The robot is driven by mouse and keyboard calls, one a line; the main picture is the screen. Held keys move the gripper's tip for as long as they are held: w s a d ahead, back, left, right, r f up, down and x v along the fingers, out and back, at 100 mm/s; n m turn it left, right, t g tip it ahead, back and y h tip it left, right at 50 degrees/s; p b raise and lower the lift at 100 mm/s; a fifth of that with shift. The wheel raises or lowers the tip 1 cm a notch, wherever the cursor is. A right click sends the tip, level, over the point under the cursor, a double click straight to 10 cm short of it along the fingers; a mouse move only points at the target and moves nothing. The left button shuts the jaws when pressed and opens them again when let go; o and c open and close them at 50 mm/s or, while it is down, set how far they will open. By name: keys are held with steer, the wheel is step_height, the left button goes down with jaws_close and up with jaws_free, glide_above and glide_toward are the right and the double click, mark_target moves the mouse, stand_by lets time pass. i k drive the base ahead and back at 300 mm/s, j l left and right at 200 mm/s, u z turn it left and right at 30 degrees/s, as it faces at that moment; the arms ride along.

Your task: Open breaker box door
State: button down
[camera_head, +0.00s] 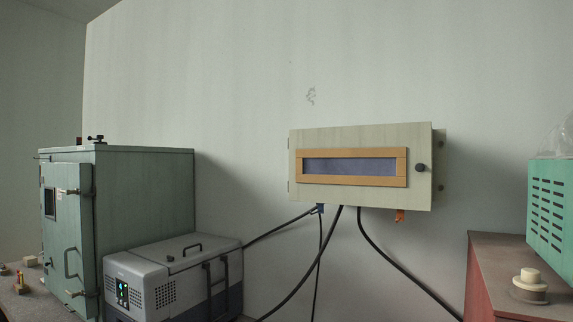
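The breaker box (440,165) is mounted on the white wall, right of centre in the head view. Its pale door (360,137) faces me and has a wood-framed bluish window (350,167). A dark round knob (420,168) is near the door's right edge. Small hinge-like pieces show at the left edge. The right edge looks taller than the left, and a strip of the box with small dark fittings shows behind it. I cannot tell whether the door is fully shut or slightly ajar. The inside is hidden. My gripper is not in view.
Black cables (332,235) and an orange tag (400,215) hang below the box. A green cabinet (145,190) and a grey portable cooler-like unit (175,275) stand left. At right, a reddish cabinet (490,270) carries a green vented case (550,210) and a cream knob-like piece (529,285).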

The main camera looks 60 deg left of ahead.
mark_target(407, 185)
steer(key=u, duration=1.75)
